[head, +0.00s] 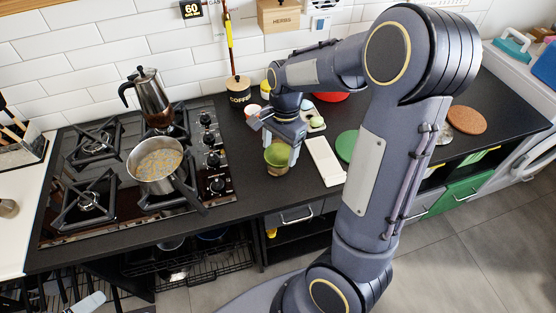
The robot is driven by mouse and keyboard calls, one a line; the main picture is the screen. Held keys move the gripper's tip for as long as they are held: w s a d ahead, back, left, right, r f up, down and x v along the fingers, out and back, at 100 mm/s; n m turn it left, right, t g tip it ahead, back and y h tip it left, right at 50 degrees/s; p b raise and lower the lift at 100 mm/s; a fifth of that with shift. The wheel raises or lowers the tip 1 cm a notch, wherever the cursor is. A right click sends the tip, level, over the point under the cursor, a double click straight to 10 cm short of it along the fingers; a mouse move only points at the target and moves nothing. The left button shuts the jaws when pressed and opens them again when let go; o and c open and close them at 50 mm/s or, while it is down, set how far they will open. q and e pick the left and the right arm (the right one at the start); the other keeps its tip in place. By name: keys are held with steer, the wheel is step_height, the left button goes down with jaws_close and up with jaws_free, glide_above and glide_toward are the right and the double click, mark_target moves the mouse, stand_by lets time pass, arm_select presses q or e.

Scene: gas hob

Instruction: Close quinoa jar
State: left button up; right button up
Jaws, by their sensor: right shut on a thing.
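The quinoa jar (277,170) is small, with a brownish see-through body, and stands upright on the dark counter just right of the hob. A green lid (276,154) is at its top. I cannot tell whether the lid is seated fully or only rests there. My right gripper (281,147) reaches down from above with its fingers around the lid, shut on it. Part of the lid and the jar's far side are hidden by the fingers. My left gripper is not in view.
A pot (157,164) of food and a moka pot (149,98) stand on the gas hob (80,219). A white board (325,161) and a green disc (347,145) lie right of the jar. A coffee canister (239,91) stands behind. The counter's front edge is close to the jar.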

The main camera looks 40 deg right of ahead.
steer(key=w+a+f+n, duration=0.1)
steer(key=a+f+n, duration=0.2)
steer(key=n, duration=0.2)
steer(key=w+a+f+n+h, duration=0.1)
steer(key=w+a+f+n, duration=0.1)
steer(key=a+f+n, duration=0.1)
steer(key=w+a+f+n+g, duration=0.1)
steer(key=a+f+n, duration=0.2)
steer(key=n, duration=0.4)
steer(key=shift+w+a+f+n, duration=0.2)
steer(key=shift+a, duration=0.15)
steer(key=shift+w+a+f+n, duration=0.15)
steer(key=shift+a+n, duration=0.05)
steer(key=shift+a, duration=0.15)
steer(key=shift+r, duration=0.1)
steer(key=shift+d, duration=0.15)
